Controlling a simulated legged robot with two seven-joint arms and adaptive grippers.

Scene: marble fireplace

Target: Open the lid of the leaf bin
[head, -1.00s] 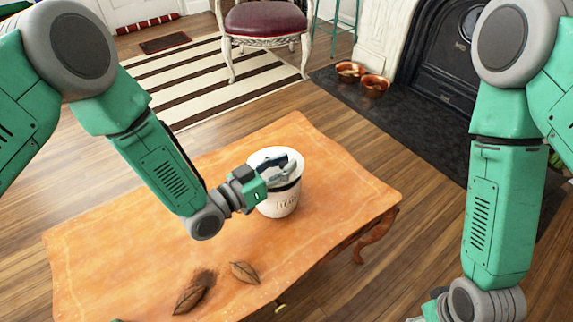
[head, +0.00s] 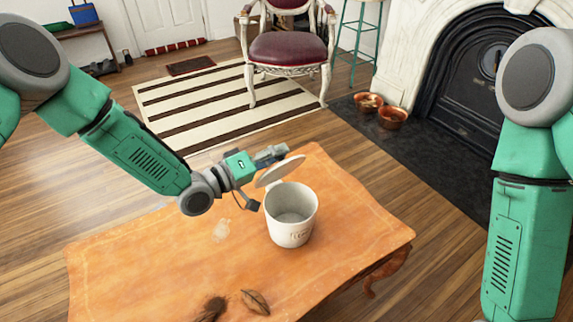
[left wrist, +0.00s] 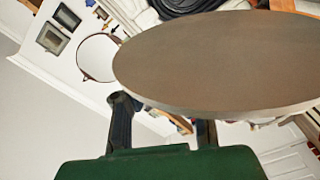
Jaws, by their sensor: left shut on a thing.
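The white leaf bin (head: 291,225) stands upright on the wooden table, its top open and its pale inside showing. Its round lid (head: 284,169) is raised and tilted above the back left of the rim. I cannot tell whether lid and bin still touch. My left gripper (head: 271,155) is behind the lid and shut on it; the lid partly hides the fingers. In the left wrist view the lid (left wrist: 220,62) is a large brownish disc in front of the fingers (left wrist: 165,125). My right gripper is out of view.
The table (head: 180,270) holds a brown leaf (head: 255,301) and a darker leaf (head: 211,309) at its front. Its right part is clear. A red-seated chair (head: 288,48), copper bowls (head: 391,117) and the fireplace (head: 470,70) stand beyond.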

